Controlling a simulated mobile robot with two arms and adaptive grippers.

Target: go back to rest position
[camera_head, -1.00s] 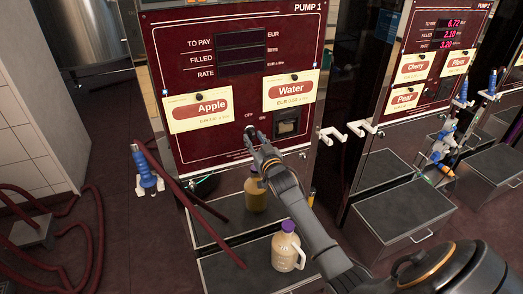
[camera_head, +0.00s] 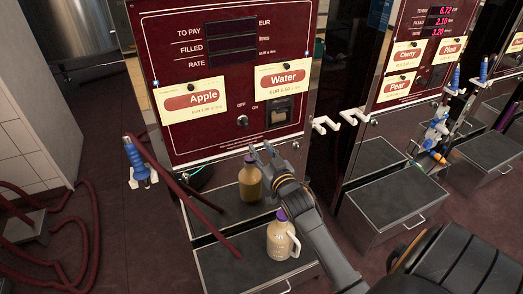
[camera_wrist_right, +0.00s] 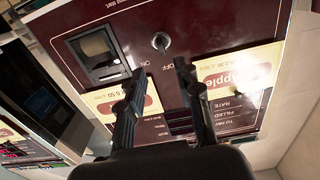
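My right gripper (camera_head: 262,152) is in front of the lower part of the Pump 1 panel (camera_head: 190,140), below the on/off switch (camera_head: 242,121). In the right wrist view its two fingers (camera_wrist_right: 158,85) are apart with nothing between them, and the switch (camera_wrist_right: 161,42) shows beyond the tips. The switch is clear of the fingers. My left gripper is in neither view.
An amber bottle (camera_head: 250,183) stands on the pump's shelf behind my right gripper. A purple-capped jug (camera_head: 281,240) stands on the lower box, close to my forearm. A blue nozzle (camera_head: 136,160) hangs at left. White hooks (camera_head: 352,117) stick out at right.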

